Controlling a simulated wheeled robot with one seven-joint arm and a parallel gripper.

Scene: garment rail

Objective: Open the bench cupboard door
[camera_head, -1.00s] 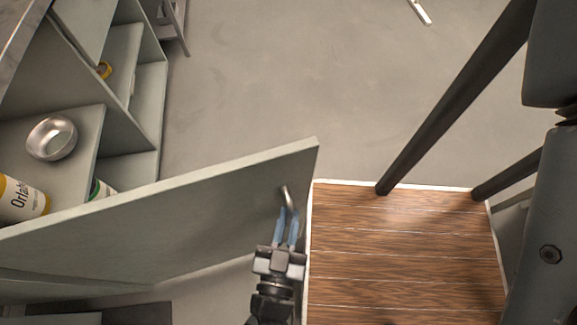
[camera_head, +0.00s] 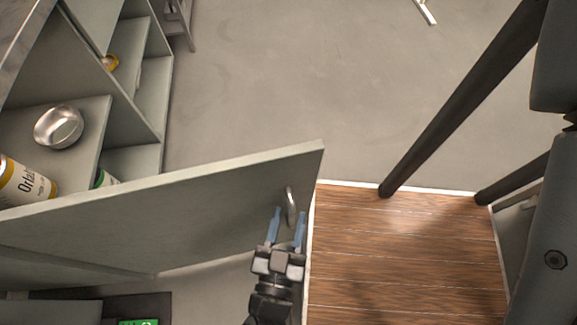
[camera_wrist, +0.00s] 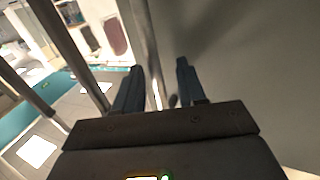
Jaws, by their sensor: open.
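The bench cupboard door (camera_head: 170,215) stands swung well out from the cupboard (camera_head: 120,65), whose shelves show behind it. The door's metal handle (camera_head: 291,206) is near its free edge. My gripper (camera_head: 287,213) is open in the head view, with its blue fingertips spread beside the handle's lower part; I cannot tell whether they touch it. In the wrist view the two fingers (camera_wrist: 157,80) are apart, with the grey door face (camera_wrist: 250,80) on the right.
A metal bowl (camera_head: 58,126) and a labelled can (camera_head: 24,182) stand on the cupboard shelf. A wooden slatted surface (camera_head: 400,250) with dark posts (camera_head: 450,110) is right of the door. The grey floor (camera_head: 290,80) beyond the door is clear.

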